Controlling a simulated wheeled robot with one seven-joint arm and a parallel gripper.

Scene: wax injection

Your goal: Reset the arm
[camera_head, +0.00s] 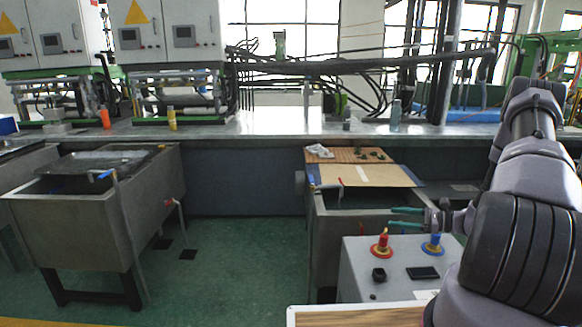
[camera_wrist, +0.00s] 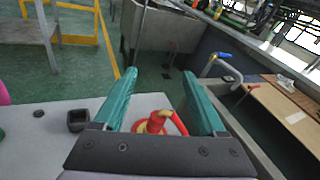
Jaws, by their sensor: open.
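My gripper (camera_head: 407,217) is at the right in the head view, above and behind a grey control box (camera_head: 358,264), with its teal fingers pointing left. In the wrist view my gripper (camera_wrist: 158,100) shows two teal fingers spread apart with nothing held between them. A red and yellow knob (camera_head: 382,243) stands on the box, and in the wrist view the red knob (camera_wrist: 156,123) shows beyond the gripper's palm, between the fingers. I cannot tell whether the fingers touch it. A blue and yellow knob (camera_head: 433,244) stands to the right of the red one.
A grey sink (camera_head: 95,212) stands at the left. A second basin (camera_head: 345,218) with a brown board (camera_head: 372,173) on top stands behind the box. A long counter (camera_head: 260,127) runs along the back. The green floor (camera_head: 235,245) between the basins is mostly clear.

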